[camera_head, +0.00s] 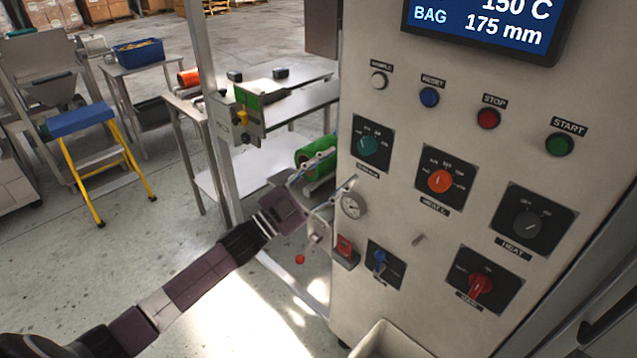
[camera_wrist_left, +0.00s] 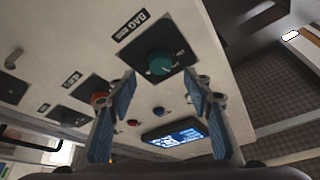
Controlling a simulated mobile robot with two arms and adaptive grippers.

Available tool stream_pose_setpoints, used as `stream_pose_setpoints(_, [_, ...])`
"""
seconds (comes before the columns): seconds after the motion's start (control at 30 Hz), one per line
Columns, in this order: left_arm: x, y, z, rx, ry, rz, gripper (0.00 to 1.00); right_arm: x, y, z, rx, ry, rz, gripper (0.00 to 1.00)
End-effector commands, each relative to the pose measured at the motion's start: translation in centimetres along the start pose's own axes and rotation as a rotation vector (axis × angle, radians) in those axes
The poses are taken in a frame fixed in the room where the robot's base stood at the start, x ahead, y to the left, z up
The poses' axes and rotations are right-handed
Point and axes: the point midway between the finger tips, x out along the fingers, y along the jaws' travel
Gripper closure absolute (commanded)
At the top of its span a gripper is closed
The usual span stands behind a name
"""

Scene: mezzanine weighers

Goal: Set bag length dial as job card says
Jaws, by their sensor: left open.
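The teal bag length dial (camera_head: 369,146) sits on a black plate at the upper left of the white control panel's knobs. In the left wrist view the same teal dial (camera_wrist_left: 160,64) shows beside a label starting "BAG". My left gripper (camera_head: 341,168) is open, just left of and below the dial in the head view. In the left wrist view its two fingers (camera_wrist_left: 160,82) stand apart, either side of the dial in the picture, with nothing between them. I cannot tell whether they touch it. The display (camera_head: 484,25) reads "BAG 175 mm". I cannot make out a job card.
The panel also has an orange heat dial (camera_head: 440,181), a black heat switch (camera_head: 528,226), a red knob (camera_head: 480,286), a blue switch (camera_head: 380,262) and several push buttons. A metal post (camera_head: 212,100) stands left.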

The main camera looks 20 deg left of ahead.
Motion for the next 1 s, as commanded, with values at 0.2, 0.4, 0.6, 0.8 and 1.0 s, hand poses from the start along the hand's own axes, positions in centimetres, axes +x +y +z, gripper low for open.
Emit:
stream_pose_setpoints(0.2, [-3.6,0.1,0.1,0.0,-0.003,0.001,0.54,0.0,0.0,0.0,0.0,0.0,0.0,0.43])
stream_pose_setpoints(0.4, [-5.2,0.0,0.0,0.0,-0.001,0.0,0.54,0.0,0.0,0.0,0.0,0.0,0.0,0.43])
stream_pose_setpoints(0.6, [-5.5,0.0,0.0,0.001,0.001,-0.001,0.54,0.0,0.0,0.0,0.0,0.0,0.0,0.43])
stream_pose_setpoints(0.8, [-5.5,0.0,0.0,0.001,0.001,0.0,0.54,0.0,0.0,0.0,0.0,0.0,0.0,0.43])
stream_pose_setpoints(1.0, [-5.6,0.1,0.2,-0.001,-0.006,-0.001,0.54,0.0,0.0,0.0,0.0,0.0,0.0,0.43])
